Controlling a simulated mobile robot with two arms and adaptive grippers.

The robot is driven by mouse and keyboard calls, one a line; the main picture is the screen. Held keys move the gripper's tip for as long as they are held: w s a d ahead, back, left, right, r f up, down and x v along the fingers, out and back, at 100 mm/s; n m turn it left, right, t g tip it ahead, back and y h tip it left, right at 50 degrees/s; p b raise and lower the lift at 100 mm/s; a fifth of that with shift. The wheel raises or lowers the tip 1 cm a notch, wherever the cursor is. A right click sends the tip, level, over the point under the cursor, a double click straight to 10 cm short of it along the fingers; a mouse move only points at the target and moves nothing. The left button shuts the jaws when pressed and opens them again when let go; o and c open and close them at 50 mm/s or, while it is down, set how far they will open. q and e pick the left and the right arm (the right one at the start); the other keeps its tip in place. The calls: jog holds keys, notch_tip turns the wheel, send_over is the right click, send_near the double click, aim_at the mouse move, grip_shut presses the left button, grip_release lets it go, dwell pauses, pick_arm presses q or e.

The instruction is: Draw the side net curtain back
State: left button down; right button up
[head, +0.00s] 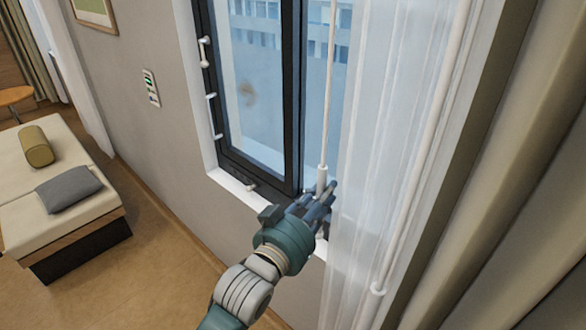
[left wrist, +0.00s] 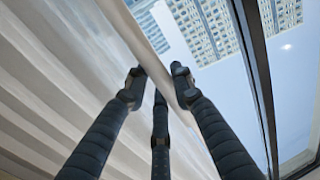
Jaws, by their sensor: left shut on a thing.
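The white net curtain (head: 385,120) hangs sheer over the right part of the window. A thin white draw wand (head: 328,90) hangs along its left edge and ends in a thicker handle. My left gripper (head: 322,193) is shut on the wand's lower end, just above the sill. In the left wrist view, the pale wand (left wrist: 147,35) runs up from between the fingers of the gripper (left wrist: 158,82), with curtain folds (left wrist: 60,80) to its left. The fingers partly hide the wand's handle. My right gripper is out of view.
The dark-framed window (head: 265,90) has handles on its left side. A daybed (head: 60,205) with cushions stands at left. Floor between daybed and wall is clear.

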aim_at(361, 207)
pick_arm(q)
jog(key=s+d, duration=0.1)
jog(key=d, duration=0.1)
jog(key=s+d, duration=0.4)
jog(key=shift+d+p, duration=0.25)
jog(key=shift+p, duration=0.1)
jog(key=c, duration=1.5)
grip_release()
jog(key=shift+s, duration=0.15)
jog(key=v, duration=1.2)
